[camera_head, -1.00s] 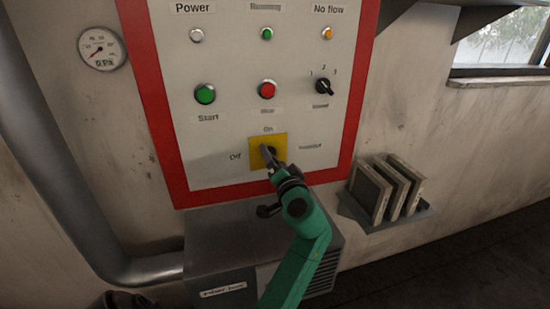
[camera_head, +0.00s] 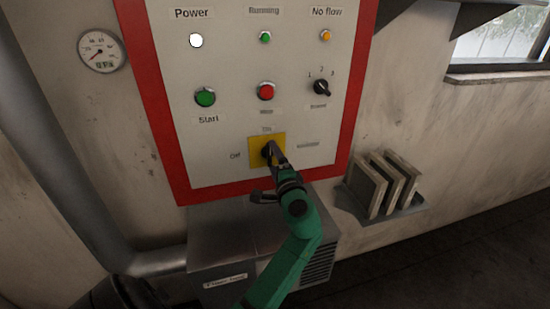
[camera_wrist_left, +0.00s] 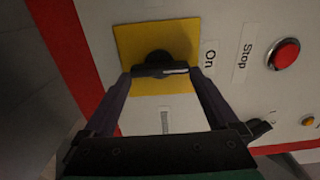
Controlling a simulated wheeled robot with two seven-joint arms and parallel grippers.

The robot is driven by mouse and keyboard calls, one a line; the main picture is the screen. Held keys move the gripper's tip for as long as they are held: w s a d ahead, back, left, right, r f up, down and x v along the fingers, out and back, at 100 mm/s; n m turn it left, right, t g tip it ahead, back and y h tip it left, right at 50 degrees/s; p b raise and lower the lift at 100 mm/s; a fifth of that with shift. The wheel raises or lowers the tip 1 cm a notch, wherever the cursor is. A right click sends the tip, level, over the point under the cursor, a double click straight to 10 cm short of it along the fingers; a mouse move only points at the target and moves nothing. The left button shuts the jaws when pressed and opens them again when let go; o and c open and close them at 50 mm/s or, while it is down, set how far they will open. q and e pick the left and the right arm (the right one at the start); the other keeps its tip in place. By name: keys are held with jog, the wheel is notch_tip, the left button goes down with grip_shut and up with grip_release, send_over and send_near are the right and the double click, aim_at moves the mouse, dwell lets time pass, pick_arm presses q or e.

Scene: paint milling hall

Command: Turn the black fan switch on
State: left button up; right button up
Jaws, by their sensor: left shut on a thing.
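The black switch (camera_wrist_left: 158,70) sits on a square yellow plate (camera_head: 257,142) low on the control panel. It also shows in the head view (camera_head: 266,151), partly hidden by my gripper. "Off" is printed left of the plate and "On" above it. In the left wrist view the handle's white mark points toward "On" (camera_wrist_left: 209,56). My left gripper (camera_head: 273,155) comes from below right; in the left wrist view its fingers (camera_wrist_left: 163,76) are shut on the handle, one at each end. My right gripper is not in view.
The Power lamp (camera_head: 196,41) is lit white. A green Start button (camera_head: 205,97), a red button (camera_head: 266,92) and a speed knob (camera_head: 321,88) sit above the switch. A grey box (camera_head: 225,245) juts out below. Upright plates (camera_head: 384,185) stand on a shelf at right.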

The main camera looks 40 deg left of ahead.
pick_arm(q)
jog(key=shift+a+r, duration=0.1)
jog(key=shift+r, duration=0.2)
jog(key=o, duration=1)
jog(key=shift+a+f, duration=0.15)
jog(key=shift+f, duration=0.05)
jog(key=b+v, duration=0.1)
jog(key=v, duration=1.3)
jog(key=shift+d, duration=0.25)
jog(key=shift+s, duration=0.1)
